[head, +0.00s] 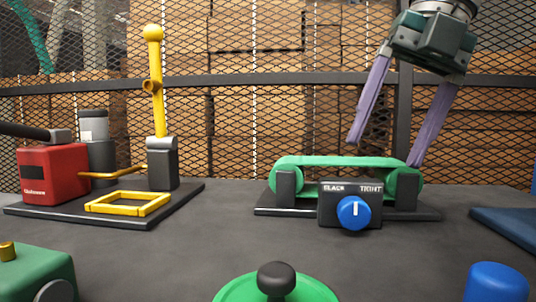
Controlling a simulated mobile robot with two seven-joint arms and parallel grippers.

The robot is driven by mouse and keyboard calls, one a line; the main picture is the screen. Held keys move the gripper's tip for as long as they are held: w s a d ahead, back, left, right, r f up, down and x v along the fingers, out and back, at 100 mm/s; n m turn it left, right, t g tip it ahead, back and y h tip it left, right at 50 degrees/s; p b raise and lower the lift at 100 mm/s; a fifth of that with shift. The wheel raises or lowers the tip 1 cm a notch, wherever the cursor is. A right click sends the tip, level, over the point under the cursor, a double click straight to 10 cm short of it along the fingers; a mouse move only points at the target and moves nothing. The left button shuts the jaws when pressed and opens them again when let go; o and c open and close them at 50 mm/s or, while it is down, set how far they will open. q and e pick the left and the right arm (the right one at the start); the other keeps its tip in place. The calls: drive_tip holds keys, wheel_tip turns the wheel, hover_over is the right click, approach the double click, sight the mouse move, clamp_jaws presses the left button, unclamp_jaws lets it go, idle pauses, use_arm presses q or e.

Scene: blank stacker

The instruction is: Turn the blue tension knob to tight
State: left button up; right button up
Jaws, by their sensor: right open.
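The blue tension knob (354,213) is on the front of a dark panel (328,211), below the labels SLACK on the left and TIGHT on the right. Its white mark points about straight up, between the two labels. The panel stands in front of a green belt (335,162) on a black base. My right gripper (385,152) comes down from the top right, with its two purple fingers spread wide and nothing between them. It is above and behind the knob in the picture, apart from it; the right fingertip overlaps the belt's right end. My left gripper is out of view.
At left, a red machine (55,174) and a yellow lever (157,100) stand on a black base. A green round part with a black knob (276,279) is at the front, with a blue cylinder (497,283) at right. Mesh fencing stands behind. The table before the panel is clear.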

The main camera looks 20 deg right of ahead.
drive_tip(key=shift+s+d+r, duration=0.15)
drive_tip(key=shift+r, duration=0.4)
